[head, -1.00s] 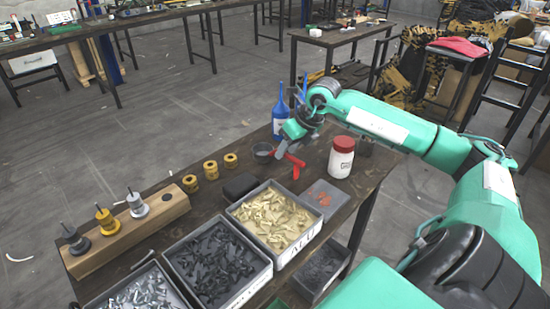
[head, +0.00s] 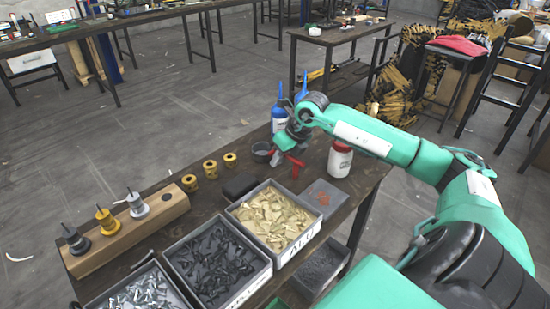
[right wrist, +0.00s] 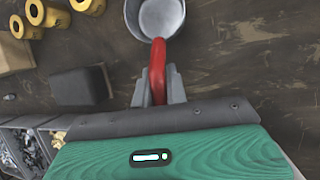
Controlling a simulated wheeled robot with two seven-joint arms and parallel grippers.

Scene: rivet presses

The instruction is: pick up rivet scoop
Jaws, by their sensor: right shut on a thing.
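The rivet scoop shows in the right wrist view as a grey metal cup (right wrist: 158,18) with a red handle (right wrist: 157,68). In the head view its cup (head: 262,151) is at the far part of the workbench, left of my right gripper (head: 277,160). In the right wrist view my right gripper (right wrist: 157,88) is shut on the red handle, with one grey finger on each side. The cup points away from the gripper. I cannot tell whether the scoop touches the bench. My left gripper is not in view.
Bins of brass-coloured (head: 238,207), black (head: 178,252) and silver rivets (head: 125,300) line the bench front. A white jar with a red lid (head: 340,158) and a blue bottle (head: 280,119) stand near my right gripper. Brass collars and a wooden block (head: 160,215) with pegs are at left.

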